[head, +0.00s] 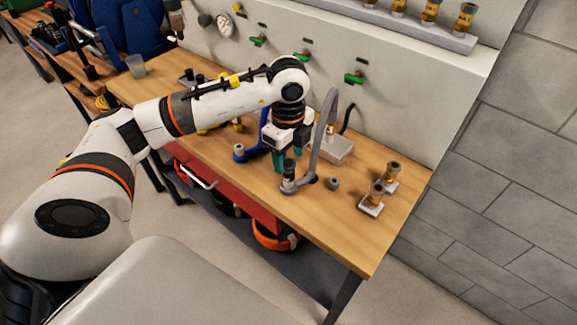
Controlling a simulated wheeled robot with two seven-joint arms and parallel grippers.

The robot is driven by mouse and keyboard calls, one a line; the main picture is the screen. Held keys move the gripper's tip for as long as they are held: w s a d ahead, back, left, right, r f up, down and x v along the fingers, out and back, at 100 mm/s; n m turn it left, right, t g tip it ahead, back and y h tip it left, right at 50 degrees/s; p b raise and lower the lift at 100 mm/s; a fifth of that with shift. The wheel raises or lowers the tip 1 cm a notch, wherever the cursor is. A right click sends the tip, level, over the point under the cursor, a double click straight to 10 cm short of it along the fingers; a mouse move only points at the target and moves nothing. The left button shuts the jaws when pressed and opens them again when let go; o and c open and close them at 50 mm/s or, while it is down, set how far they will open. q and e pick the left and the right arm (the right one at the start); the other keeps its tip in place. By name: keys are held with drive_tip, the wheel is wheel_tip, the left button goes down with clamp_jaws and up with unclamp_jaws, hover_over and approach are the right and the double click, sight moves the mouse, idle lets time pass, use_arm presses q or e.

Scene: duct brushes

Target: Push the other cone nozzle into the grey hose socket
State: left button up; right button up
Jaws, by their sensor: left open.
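A grey hose (327,108) arches up from the workbench, and a dark upright socket (289,174) stands at its front foot. My left gripper (286,158) points down with its teal fingers open, just above and behind this socket. I cannot tell whether anything is between the fingers. Two brass-coloured nozzle-like pieces stand on small pale blocks at the right: a front one (376,192) and a rear one (392,171). I cannot tell which is the cone nozzle. My right gripper is not in view.
A small grey piece (333,184) lies right of the socket. A grey box (336,150) stands behind the hose. A blue hose end (240,152) is left of my gripper. Several brass pieces stand on a wall shelf (420,29). The bench's front right (345,240) is clear.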

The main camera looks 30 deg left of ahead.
use_arm(q)
wheel_tip(320, 180, up, 7)
idle(0.3)
idle(0.5)
